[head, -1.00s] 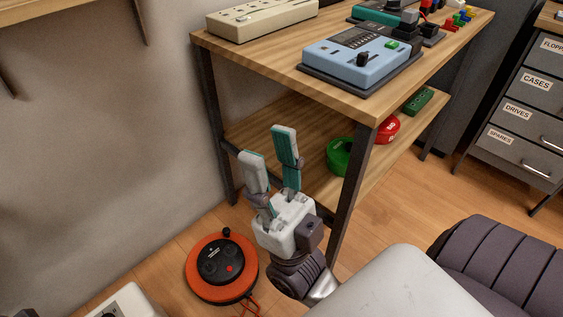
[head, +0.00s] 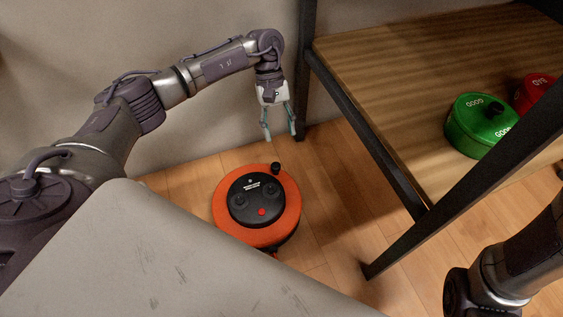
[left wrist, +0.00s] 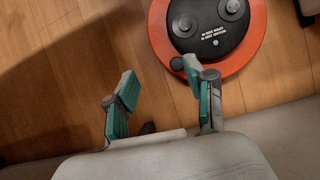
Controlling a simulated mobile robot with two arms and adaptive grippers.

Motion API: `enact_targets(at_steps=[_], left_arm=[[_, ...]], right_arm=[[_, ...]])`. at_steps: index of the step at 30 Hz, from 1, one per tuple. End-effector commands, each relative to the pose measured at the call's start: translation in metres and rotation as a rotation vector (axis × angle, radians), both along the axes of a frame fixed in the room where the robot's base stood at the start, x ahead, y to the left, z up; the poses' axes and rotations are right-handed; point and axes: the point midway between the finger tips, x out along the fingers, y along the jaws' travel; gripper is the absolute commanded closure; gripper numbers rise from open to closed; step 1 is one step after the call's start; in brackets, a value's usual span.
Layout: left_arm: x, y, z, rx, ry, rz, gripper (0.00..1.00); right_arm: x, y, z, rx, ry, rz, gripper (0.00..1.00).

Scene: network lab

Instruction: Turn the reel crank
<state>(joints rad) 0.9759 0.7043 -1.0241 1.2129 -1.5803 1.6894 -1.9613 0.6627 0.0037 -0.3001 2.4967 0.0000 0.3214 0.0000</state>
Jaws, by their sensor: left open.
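The cable reel (head: 228,207) is a round orange drum with a black centre, lying flat on the wooden floor. Its crank knob (head: 276,168) is a small black upright peg at the far edge. My left gripper (head: 281,134) is open and points down beyond the knob, near the wall, with nothing between its fingers. In the left wrist view, the reel (left wrist: 256,50) is at the top right. The knob (left wrist: 177,63) shows close beside the tip of the right finger of my left gripper (left wrist: 158,88); whether they touch is unclear. My right gripper is out of view.
A wooden shelf (head: 390,60) on dark metal legs stands to the right, holding a green container (head: 468,140) and a red one (head: 535,92). A shelf leg (head: 400,248) is right of the reel. The wall is behind my left gripper. Bare floor lies between.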

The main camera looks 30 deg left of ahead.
Motion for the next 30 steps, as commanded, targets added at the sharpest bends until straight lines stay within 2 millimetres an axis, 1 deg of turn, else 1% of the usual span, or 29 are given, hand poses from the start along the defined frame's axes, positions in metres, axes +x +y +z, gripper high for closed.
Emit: enact_targets(at_steps=[1,3,6,8,18,21,25,30], left_arm=[[0.007,0.018,-0.003,0.037,-0.019,-0.014,0.46],[0.010,0.032,-0.003,0.069,-0.030,-0.030,0.46],[0.010,0.037,-0.010,0.084,-0.034,-0.039,0.46],[0.007,0.035,-0.017,0.084,-0.034,-0.041,0.46],[-0.013,0.016,-0.085,0.080,-0.034,-0.039,0.46],[-0.018,0.011,-0.102,0.080,-0.034,-0.039,0.46],[-0.023,0.006,-0.118,0.080,-0.035,-0.038,0.46],[-0.027,0.002,-0.127,0.079,-0.036,-0.037,0.46]], right_arm=[[-0.004,0.000,-0.003,-0.001,-0.013,0.000,0.61],[-0.007,0.000,-0.003,-0.002,-0.019,-0.001,0.61],[-0.008,0.000,-0.006,-0.002,-0.022,-0.002,0.61],[-0.008,0.000,-0.011,-0.001,-0.021,-0.001,0.61],[-0.008,0.000,-0.055,-0.001,-0.020,-0.001,0.61],[-0.008,0.000,-0.066,-0.001,-0.020,-0.001,0.61],[-0.008,0.000,-0.077,-0.001,-0.020,-0.001,0.61],[-0.008,0.000,-0.083,-0.002,-0.022,-0.002,0.61]])
